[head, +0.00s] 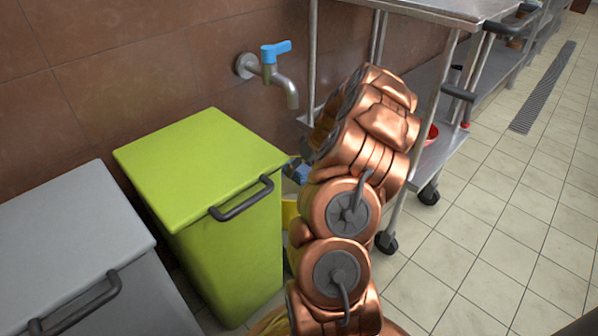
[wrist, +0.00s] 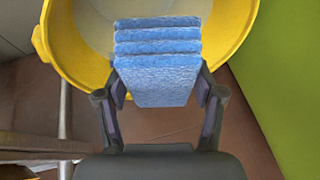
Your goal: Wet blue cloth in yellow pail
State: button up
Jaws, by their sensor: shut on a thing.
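The folded blue cloth (wrist: 157,60) is between the fingers of my gripper (wrist: 160,92) in the wrist view. My gripper is shut on its near part. The cloth's far end reaches over the rim of the yellow pail (wrist: 243,22), which holds a pale, cloudy-looking content (wrist: 95,22). I cannot tell whether the cloth touches that content. In the head view a bit of the blue cloth (head: 300,172) and a sliver of the yellow pail (head: 290,212) show beside the green bin. My arm hides most of both, and the gripper.
A lime-green lidded bin (head: 205,165) stands left of the pail, and a grey lidded bin (head: 70,230) further left. A wall tap (head: 285,85) with a blue handle is above. A steel wheeled cart (head: 425,150) stands at the right. Tiled floor at the right is clear.

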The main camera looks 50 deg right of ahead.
jog(key=shift+r+p, duration=0.9)
jog(key=shift+r, duration=1.7)
